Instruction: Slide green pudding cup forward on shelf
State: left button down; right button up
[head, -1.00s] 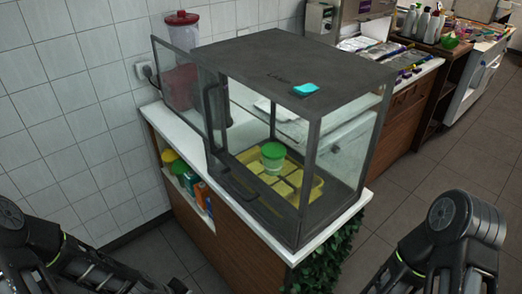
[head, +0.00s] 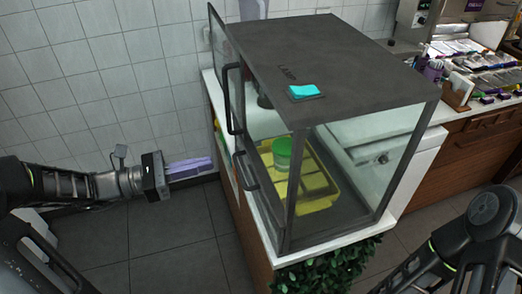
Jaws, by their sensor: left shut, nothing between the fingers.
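The green pudding cup (head: 282,155) stands upright inside the glass display case (head: 335,62), on or at the edge of a yellow tray (head: 318,200) on its lower shelf. The cup shows through the front opening, with a green lid and a paler green body. My left gripper (head: 204,167) is shut and empty, left of the case and outside it, apart from the cup. My right arm comes in at the lower right, but its gripper is out of view.
The case's framed door (head: 232,98) stands open at the left side, with black handles. A cyan pad (head: 304,92) lies on the case top. Green foliage (head: 325,272) hangs below the counter's front corner. Open floor (head: 165,235) lies left of the counter.

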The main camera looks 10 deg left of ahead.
pick_arm(q)
jog(key=b+x, duration=0.3)
jog(key=x, duration=1.1)
jog(key=shift+d, duration=0.2)
jog(key=shift+f, duration=0.1)
jog(key=b+x, duration=0.4)
jog(key=x, duration=1.2)
jog(key=shift+w+d, duration=0.35)
